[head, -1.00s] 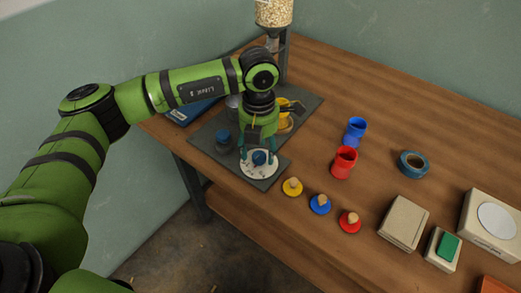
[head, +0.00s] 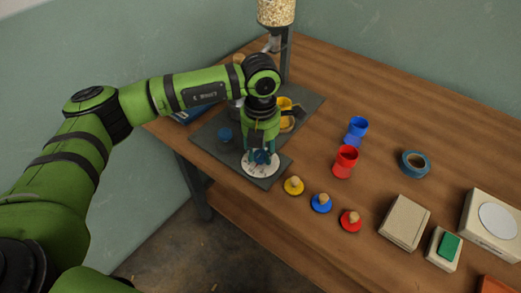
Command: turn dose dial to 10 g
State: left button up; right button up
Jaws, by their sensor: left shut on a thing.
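The dose dial is a round white disc (head: 257,170) with dark marks and a dark blue knob (head: 262,157) at its middle. It sits on the front corner of a dark grey plate. My left gripper (head: 261,158) points down over the dial, and its teal fingers are shut on the knob. The fingers hide part of the knob, and the marks are too small to read. A clear hopper of pale grain (head: 276,11) stands on a dark post behind. My right gripper is not in view.
Yellow, blue and red knobbed discs (head: 321,203) lie right of the dial. Red (head: 345,162) and blue (head: 356,131) goblet drums, a tape roll (head: 415,164), a beige box (head: 404,222) and a scale (head: 492,224) stand farther right. A yellow drum (head: 286,112) is behind my wrist.

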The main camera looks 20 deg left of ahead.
pick_arm(q)
jog(key=n+b, duration=0.2)
jog(key=n, duration=0.2)
jog(key=shift+f, duration=0.15)
jog(key=n+b, duration=0.2)
jog(key=n, duration=0.3)
jog(key=shift+n, duration=0.3)
dwell(0.4)
jog(key=o, duration=1.1)
jog(key=shift+o, duration=0.2)
